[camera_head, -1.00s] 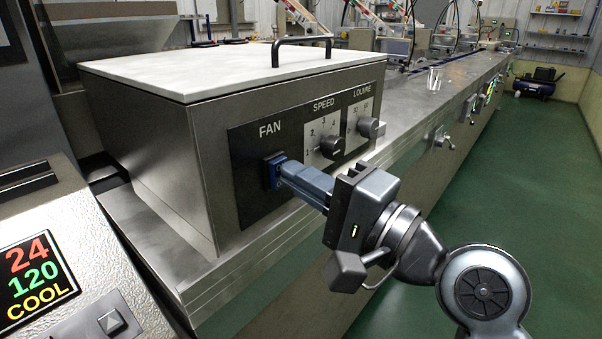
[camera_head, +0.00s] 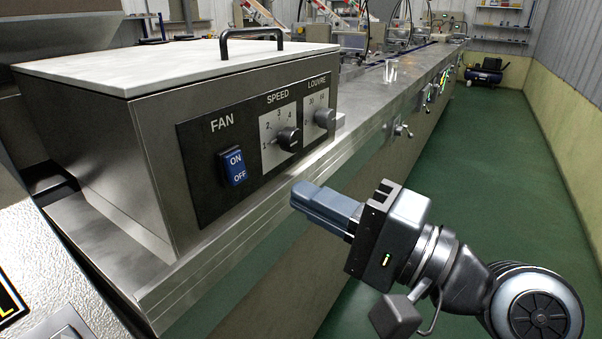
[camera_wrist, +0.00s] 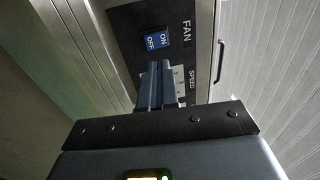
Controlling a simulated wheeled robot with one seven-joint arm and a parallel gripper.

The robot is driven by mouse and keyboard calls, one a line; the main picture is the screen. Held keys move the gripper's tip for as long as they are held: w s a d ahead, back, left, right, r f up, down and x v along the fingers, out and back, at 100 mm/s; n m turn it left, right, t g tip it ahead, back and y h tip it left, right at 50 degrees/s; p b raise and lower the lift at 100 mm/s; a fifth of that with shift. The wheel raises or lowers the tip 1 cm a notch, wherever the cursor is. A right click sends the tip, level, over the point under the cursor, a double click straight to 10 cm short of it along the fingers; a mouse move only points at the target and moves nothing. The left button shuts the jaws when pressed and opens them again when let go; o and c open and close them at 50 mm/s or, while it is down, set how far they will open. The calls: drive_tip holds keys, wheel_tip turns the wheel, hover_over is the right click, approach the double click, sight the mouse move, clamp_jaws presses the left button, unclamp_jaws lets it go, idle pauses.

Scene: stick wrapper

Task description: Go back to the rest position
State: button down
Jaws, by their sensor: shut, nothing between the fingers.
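My gripper (camera_head: 298,194) is shut and empty, its blue-grey fingers together. It hangs in the air in front of the metal box's control panel, to the right of and apart from the blue fan switch (camera_head: 233,166). The switch is marked ON above and OFF below. In the wrist view the closed fingers (camera_wrist: 157,68) point toward the panel, with the fan switch (camera_wrist: 157,41) just beyond their tips.
The panel (camera_head: 200,197) also carries a speed knob (camera_head: 288,138) and a louvre knob (camera_head: 324,118). The box has a white lid (camera_head: 150,62) with a black handle (camera_head: 252,38). A long metal counter (camera_head: 385,85) runs back; green floor (camera_head: 490,150) lies open at right.

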drive_tip(key=s+d+f+m+t+h+p, duration=0.1)
drive_tip(key=s+d+f+t+h, duration=0.1)
drive_tip(key=s+d+f+h, duration=0.55)
drive_tip(key=s+d+f+t+h+p, duration=0.1)
drive_tip(key=s+d+f+h, duration=0.3)
drive_tip(key=f, duration=0.6)
drive_tip(key=s+d+r+n+h+p, duration=0.1)
drive_tip(key=s+n, duration=0.3)
drive_tip(key=s, duration=0.6)
drive_tip(key=s+d+r+n+h, duration=0.1)
drive_tip(key=s+d+n, duration=0.3)
drive_tip(key=s, duration=0.7)
drive_tip(key=shift+s+n+g+h+p, duration=0.15)
drive_tip(key=shift+n+g+h+p, duration=0.2)
drive_tip(key=shift+h, duration=0.5)
